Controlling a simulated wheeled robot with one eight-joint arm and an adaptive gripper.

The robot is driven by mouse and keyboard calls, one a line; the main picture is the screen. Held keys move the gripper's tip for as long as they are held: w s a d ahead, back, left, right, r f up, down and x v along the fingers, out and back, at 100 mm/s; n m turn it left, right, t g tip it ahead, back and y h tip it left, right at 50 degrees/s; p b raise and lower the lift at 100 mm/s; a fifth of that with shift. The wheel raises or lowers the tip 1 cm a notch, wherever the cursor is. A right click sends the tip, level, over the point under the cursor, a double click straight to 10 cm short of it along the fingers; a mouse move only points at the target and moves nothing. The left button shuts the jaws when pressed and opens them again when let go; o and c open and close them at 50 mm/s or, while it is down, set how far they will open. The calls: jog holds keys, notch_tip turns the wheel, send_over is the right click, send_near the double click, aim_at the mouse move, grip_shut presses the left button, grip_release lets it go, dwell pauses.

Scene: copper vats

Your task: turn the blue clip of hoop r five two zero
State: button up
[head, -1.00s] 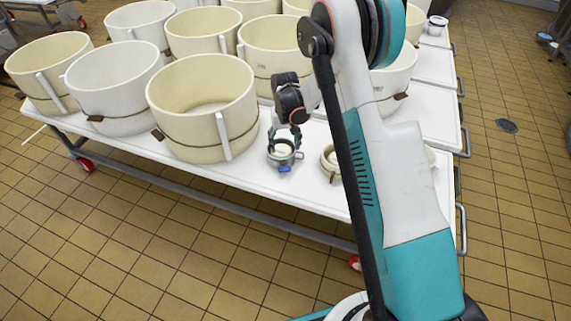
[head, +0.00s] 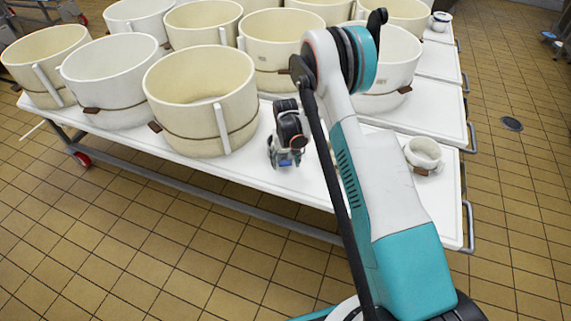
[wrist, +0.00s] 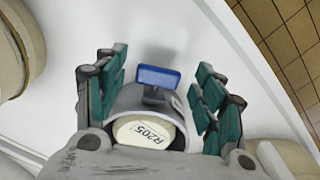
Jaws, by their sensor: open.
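A small grey metal hoop (wrist: 128,98) sits around a pale round piece on the white table. Its label is tilted and appears to read R205, but I cannot be sure of the digits. The blue clip (wrist: 158,77) stands out from the hoop's far side in the wrist view; it also shows as a small blue spot in the head view (head: 285,163). My gripper (wrist: 164,82) is open, with one green-padded finger to each side of the clip and apart from it. In the head view my gripper (head: 285,158) is low over the hoop and hides most of it.
Large cream vats (head: 202,100) crowd the table behind and to the left. A small white pot with a brown tag (head: 423,154) stands to the right, beyond my arm. The white tabletop (head: 240,172) is clear at the front edge, above tiled floor.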

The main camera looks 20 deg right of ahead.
jog(key=shift+f, duration=0.35)
jog(key=shift+c, duration=0.5)
jog(key=c, duration=1)
jog(key=shift+o, duration=0.2)
jog(key=shift+d+y, duration=0.15)
jog(key=shift+y, duration=0.15)
jog(key=y, duration=0.1)
jog(key=d+y, duration=0.1)
jog(key=y, duration=0.1)
jog(key=shift+f, duration=0.1)
jog(key=shift+s+d+f+t+y, duration=0.1)
jog(key=shift+t+y, duration=0.05)
jog(key=shift+y, duration=0.75)
jog(key=shift+w+d+f+t+y, duration=0.1)
jog(key=shift+d+t+y, duration=0.1)
jog(key=shift+y, duration=0.7)
jog(key=shift+s+d+f+t+y, duration=0.1)
jog(key=shift+t+y, duration=0.05)
jog(key=shift+y, duration=0.75)
